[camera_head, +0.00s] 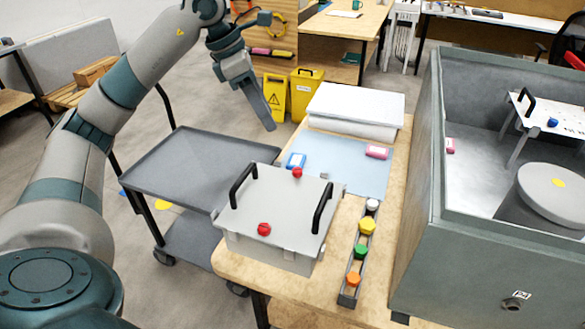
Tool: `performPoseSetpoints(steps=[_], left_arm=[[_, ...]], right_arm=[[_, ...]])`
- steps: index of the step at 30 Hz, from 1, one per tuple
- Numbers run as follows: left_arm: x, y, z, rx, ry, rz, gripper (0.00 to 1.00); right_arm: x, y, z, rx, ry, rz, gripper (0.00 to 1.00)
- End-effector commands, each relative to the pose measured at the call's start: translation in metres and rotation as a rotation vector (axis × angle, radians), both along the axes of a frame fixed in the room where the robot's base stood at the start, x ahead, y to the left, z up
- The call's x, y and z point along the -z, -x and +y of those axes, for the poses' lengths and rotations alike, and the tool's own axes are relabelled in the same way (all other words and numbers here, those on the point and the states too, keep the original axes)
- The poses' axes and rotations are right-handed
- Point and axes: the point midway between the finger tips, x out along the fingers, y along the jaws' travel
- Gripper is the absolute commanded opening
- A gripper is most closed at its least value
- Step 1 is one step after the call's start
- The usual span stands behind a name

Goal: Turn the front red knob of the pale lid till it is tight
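A pale grey lid (281,204) with two black handles lies on a pale box at the front of the wooden table. The front red knob (264,229) sits near the lid's front edge. A second red knob (297,172) sits near its back edge. How tight either knob is cannot be seen. My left gripper (268,126) hangs in the air above and beyond the lid, pointing down, apart from both knobs. Its fingers overlap from this angle, so their opening cannot be judged. Nothing visible is held. My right gripper is out of view.
A narrow rack (347,297) with coloured caps stands right of the lid. A blue mat (344,165) and white stacked slabs (352,104) lie behind. A large grey open case (420,200) rises at the right. A grey cart (190,155) stands left.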

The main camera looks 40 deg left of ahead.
Motion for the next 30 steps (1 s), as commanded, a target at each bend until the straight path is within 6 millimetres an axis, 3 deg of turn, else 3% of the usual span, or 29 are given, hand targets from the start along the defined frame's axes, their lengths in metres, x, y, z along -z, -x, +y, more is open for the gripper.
performPoseSetpoints(steps=[14,20,30], left_arm=[[0.01,-0.002,-0.002,0.002,0.0,0.002,0.39],[0.032,-0.009,-0.009,0.002,0.0,0.004,0.39],[0.087,-0.025,-0.025,0.002,0.0,0.004,0.39]], right_arm=[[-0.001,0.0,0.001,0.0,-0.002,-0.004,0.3],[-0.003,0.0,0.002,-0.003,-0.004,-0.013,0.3],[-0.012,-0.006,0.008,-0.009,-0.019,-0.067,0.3]])
